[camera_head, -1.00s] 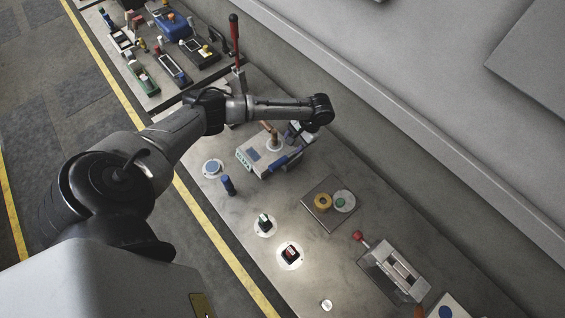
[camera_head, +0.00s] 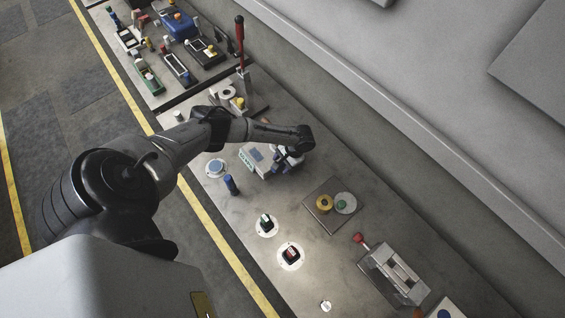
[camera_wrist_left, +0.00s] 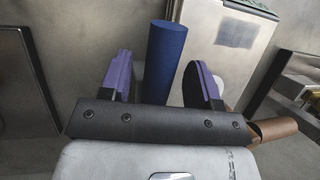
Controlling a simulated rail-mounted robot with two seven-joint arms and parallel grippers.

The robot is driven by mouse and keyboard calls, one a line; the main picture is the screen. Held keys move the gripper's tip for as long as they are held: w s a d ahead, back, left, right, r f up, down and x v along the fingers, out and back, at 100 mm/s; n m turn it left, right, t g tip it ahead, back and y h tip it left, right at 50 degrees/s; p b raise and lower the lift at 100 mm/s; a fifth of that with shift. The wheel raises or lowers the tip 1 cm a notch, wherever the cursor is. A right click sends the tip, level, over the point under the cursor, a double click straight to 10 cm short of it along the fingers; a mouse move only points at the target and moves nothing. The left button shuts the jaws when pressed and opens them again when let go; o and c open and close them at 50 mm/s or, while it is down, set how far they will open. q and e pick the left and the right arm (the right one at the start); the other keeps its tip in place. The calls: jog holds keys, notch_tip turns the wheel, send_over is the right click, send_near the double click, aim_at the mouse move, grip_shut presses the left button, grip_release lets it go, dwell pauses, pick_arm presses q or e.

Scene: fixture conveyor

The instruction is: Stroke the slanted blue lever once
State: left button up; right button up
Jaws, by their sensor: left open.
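The blue lever (camera_wrist_left: 166,62) shows in the left wrist view as a thick blue cylinder, tilted slightly, beside a grey metal box (camera_wrist_left: 228,38). My left gripper (camera_wrist_left: 162,80) is open, with its two purple-padded fingers on either side of the lever and a gap visible on both sides. In the head view my left gripper (camera_head: 289,157) is low over the grey box (camera_head: 256,155), and my wrist hides much of the box and lever. The lever's lower end is hidden behind the gripper body. My right gripper is not in view.
A red-handled upright lever (camera_head: 240,40) stands behind. A copper-coloured cylinder (camera_wrist_left: 274,131) is close to the right finger.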

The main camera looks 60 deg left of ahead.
pick_arm(q)
jog(key=shift+f, duration=0.15)
jog(key=shift+c, duration=0.5)
grip_shut()
